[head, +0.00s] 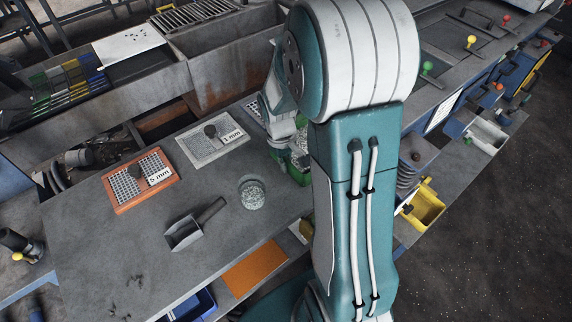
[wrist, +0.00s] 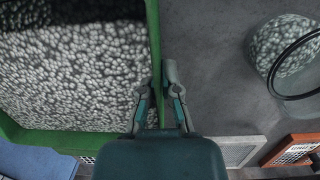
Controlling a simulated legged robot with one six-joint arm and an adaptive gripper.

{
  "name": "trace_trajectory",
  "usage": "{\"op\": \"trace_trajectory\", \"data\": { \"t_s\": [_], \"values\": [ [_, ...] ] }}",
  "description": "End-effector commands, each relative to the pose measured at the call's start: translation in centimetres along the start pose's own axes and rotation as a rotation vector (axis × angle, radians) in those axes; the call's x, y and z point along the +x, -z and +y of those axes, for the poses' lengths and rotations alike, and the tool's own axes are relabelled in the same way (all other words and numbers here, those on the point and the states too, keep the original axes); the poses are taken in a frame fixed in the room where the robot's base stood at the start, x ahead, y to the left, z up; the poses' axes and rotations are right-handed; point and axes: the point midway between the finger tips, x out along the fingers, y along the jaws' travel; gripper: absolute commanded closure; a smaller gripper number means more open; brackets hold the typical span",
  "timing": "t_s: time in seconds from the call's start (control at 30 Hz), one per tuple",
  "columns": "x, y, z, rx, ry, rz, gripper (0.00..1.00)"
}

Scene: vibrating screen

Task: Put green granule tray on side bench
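The green granule tray (wrist: 155,35) fills the left of the wrist view, holding pale granules with a dark shadow at the top. In the head view only a green part of the tray (head: 297,174) shows, largely hidden by my arm, over the grey bench's right side. My gripper (wrist: 159,85) has one finger inside the tray wall and one outside. The fingers converge and look shut on the wall. In the head view the gripper is mostly hidden. Whether the tray rests on the bench or is slightly raised cannot be told.
A glass dish of granules (head: 251,192) stands close left of the tray. A metal scoop (head: 188,232), orange 5 mm sieve (head: 125,190) and white 1 mm sieve (head: 205,150) lie on the grey bench (head: 95,245).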

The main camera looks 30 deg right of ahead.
Motion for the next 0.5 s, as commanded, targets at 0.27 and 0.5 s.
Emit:
{"op": "trace_trajectory", "data": {
  "t_s": [0.27,0.5],
  "values": [
    [0.64,0.12,0.05,0.000,-0.002,0.004,1.00],
    [0.85,0.09,0.02,0.000,-0.001,0.001,0.61]
  ]
}}
